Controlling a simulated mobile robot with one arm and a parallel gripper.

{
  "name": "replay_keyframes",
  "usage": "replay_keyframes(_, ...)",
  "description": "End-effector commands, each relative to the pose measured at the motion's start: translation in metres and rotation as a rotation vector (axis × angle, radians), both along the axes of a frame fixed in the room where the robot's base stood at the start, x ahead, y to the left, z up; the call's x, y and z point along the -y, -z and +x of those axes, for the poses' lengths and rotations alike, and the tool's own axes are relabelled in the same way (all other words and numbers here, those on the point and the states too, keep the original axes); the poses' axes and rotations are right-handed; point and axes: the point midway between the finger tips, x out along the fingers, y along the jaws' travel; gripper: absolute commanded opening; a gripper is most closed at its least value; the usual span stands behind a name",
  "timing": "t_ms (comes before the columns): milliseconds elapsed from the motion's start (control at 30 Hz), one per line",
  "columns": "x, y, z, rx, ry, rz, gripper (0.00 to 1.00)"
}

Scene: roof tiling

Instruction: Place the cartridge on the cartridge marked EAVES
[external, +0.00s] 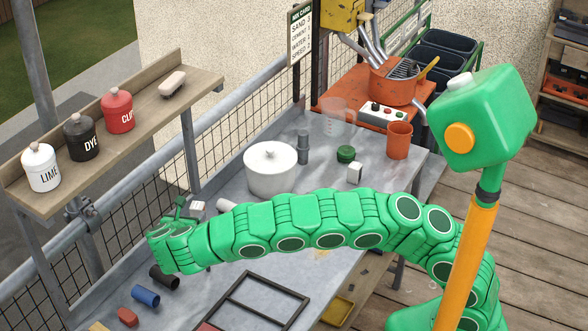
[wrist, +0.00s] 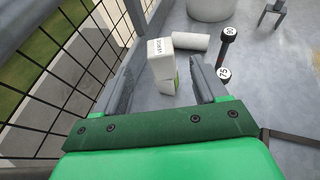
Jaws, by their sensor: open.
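My gripper (wrist: 163,68) is open, with its two grey fingers apart. In the external view my gripper (external: 176,226) is at the table's left side, near the railing. A white block-shaped cartridge (wrist: 160,49) with small dark lettering, perhaps VERGE, shows between or just beyond the fingertips. A second white block (wrist: 165,79) with a green patch adjoins it; I cannot tell whether they are stacked or side by side. White blocks (external: 197,206) also show beside my gripper in the external view. I cannot read EAVES on any block.
A white cylinder (wrist: 191,42) lies just beyond the blocks. A lidded white pot (external: 270,170) stands behind. Black (external: 164,276) and blue (external: 145,296) cylinders lie in front. Mesh railing borders the left.

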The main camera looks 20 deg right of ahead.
Motion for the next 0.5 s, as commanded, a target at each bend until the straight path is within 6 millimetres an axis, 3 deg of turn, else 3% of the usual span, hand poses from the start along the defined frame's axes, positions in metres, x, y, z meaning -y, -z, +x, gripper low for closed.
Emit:
replay_keyframes(200, -0.01, -0.009, -0.022, 0.0, -0.004, 0.001, 0.72)
replay_keyframes(500, -0.011, -0.012, -0.028, 0.0, -0.001, -0.001, 0.72)
